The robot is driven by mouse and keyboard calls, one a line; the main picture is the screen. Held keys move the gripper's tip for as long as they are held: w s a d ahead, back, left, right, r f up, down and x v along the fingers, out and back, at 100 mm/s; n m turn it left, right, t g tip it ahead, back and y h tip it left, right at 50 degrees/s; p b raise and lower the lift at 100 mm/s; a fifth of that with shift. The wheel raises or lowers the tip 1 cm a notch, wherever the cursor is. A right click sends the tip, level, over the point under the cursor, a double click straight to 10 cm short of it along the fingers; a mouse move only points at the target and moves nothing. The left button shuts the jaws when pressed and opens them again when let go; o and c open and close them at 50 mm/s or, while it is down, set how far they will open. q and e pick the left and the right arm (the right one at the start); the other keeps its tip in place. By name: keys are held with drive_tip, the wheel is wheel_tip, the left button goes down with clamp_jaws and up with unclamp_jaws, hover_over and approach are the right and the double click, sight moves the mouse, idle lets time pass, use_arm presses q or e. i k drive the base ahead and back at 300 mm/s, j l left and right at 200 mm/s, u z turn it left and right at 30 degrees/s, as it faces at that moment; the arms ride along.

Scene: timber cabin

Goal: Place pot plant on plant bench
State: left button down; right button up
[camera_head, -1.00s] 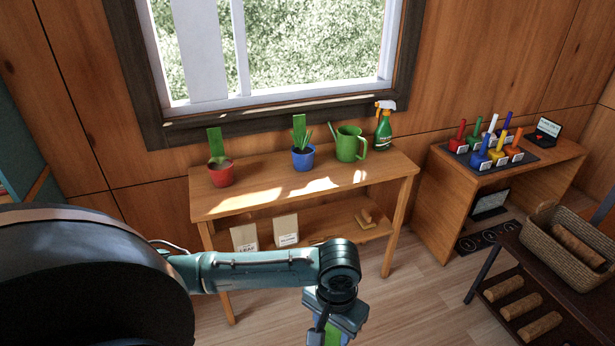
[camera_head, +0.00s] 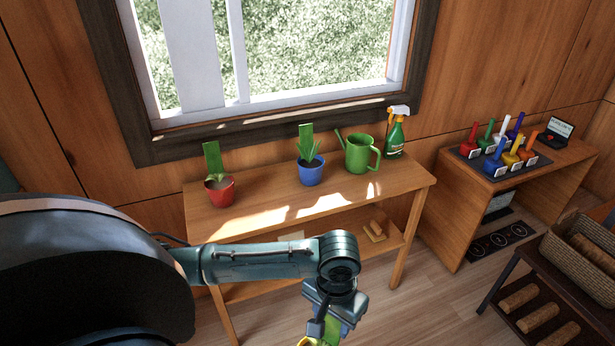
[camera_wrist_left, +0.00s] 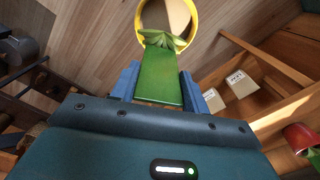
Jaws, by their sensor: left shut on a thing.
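My left gripper (camera_head: 328,322) is shut on the flat green upright piece (camera_wrist_left: 158,76) of a pot plant with a yellow pot (camera_wrist_left: 184,40). In the head view the held plant shows only partly at the bottom edge, in front of the bench and below its top. The wooden plant bench (camera_head: 396,188) stands under the window. A red pot plant (camera_head: 220,192) is at the left of its top, and a blue pot plant (camera_head: 311,174) is near the middle. My right gripper is not in view.
A green watering can (camera_head: 359,155) and a spray bottle (camera_head: 395,138) stand at the bench's back right. Its front and the stretch between the red and blue pots are clear. A tool desk (camera_head: 450,188) and a basket (camera_head: 578,262) are to the right. My left arm covers the bench's lower left.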

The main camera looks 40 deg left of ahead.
sight(287, 187)
drive_tip(key=i+j, duration=0.1)
drive_tip(key=j, duration=0.25)
drive_tip(key=i+j, duration=0.1)
drive_tip(key=j, duration=0.25)
drive_tip(key=i+j, duration=0.1)
drive_tip(key=j, duration=0.25)
drive_tip(key=i+j, duration=0.1)
drive_tip(key=j, duration=0.25)
